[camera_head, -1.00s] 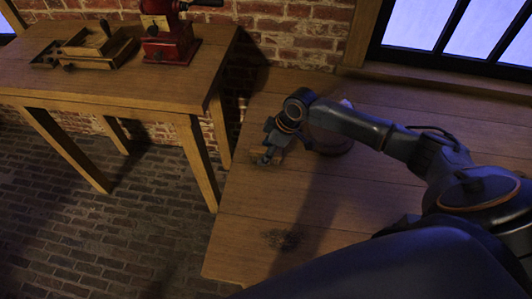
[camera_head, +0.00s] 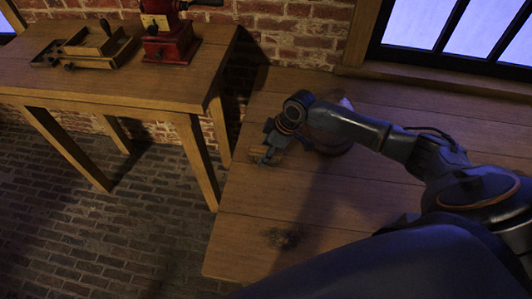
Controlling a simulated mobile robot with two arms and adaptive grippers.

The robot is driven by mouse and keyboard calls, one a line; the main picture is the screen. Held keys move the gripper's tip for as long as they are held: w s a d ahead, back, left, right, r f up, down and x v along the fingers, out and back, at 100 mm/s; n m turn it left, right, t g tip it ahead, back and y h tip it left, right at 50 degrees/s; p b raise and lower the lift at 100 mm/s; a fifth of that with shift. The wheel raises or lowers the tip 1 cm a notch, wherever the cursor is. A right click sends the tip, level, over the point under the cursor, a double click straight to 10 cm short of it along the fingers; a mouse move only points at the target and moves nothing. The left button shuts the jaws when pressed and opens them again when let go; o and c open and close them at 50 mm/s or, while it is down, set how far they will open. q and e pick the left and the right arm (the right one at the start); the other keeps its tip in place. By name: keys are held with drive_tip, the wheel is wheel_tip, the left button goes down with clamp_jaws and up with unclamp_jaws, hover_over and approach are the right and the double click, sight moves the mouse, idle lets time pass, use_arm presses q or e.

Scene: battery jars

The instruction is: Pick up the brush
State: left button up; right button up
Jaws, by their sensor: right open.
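My right gripper (camera_head: 268,157) is low over the left part of the near wooden table and is open. A small light brown piece, probably the brush (camera_head: 258,152), shows at its fingers, partly hidden by them. I cannot tell whether the fingers touch it. My left gripper is not in view.
A round jar-like object (camera_head: 335,146) stands on the near table (camera_head: 330,215), partly hidden behind my right arm. A second table (camera_head: 130,85) at the left bears a red grinder (camera_head: 170,40) and a wooden tool box (camera_head: 88,48). The near table's front is clear apart from a dark stain.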

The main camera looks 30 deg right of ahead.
sight(262, 148)
clamp_jaws()
drive_tip(key=shift+r, duration=0.15)
drive_tip(key=shift+r, duration=0.3)
wheel_tip(262, 148, up, 2)
drive_tip(key=shift+w+r+b, duration=0.1)
drive_tip(key=shift+b, duration=0.45)
drive_tip(key=s+a+r, duration=0.5)
drive_tip(key=s+r, duration=0.5)
drive_tip(key=s, duration=0.3)
drive_tip(key=shift+r+b, duration=0.25)
drive_tip(key=shift+b, duration=0.1)
drive_tip(key=shift+s, duration=0.1)
